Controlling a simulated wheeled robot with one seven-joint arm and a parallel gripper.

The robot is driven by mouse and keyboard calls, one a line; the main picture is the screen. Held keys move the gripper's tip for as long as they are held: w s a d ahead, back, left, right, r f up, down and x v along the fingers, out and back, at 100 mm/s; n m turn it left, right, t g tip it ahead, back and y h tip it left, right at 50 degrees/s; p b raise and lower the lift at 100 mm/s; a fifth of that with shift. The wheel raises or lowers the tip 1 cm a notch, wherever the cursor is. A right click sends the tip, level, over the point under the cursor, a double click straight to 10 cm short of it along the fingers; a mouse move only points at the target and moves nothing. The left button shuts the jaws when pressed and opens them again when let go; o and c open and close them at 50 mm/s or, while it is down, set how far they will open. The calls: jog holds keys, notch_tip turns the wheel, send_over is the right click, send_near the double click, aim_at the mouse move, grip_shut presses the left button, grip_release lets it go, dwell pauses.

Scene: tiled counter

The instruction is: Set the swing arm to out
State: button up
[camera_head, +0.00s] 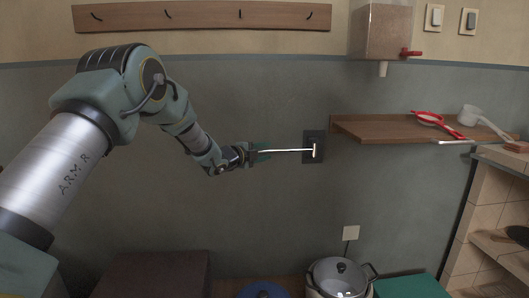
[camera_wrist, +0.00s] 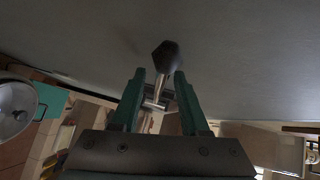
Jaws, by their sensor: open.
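The swing arm (camera_head: 288,150) is a thin pale metal rod on a dark wall plate (camera_head: 307,159). In the head view it runs left from a short upright pivot to my gripper (camera_head: 262,152). In the wrist view, its dark faceted knob (camera_wrist: 168,56) shows just beyond the fingertips, and the metal rod runs back between them. My gripper (camera_wrist: 160,86) has its two green fingers apart, one on each side of the rod. Contact with either finger cannot be told. The rod's left end is hidden by the gripper in the head view.
A hook rail (camera_head: 200,17) and a dispenser (camera_head: 384,30) are above. A lidded pot (camera_head: 339,276) stands below. The wall left of the plate is clear.

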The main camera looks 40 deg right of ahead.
grip_shut()
dwell(1.4)
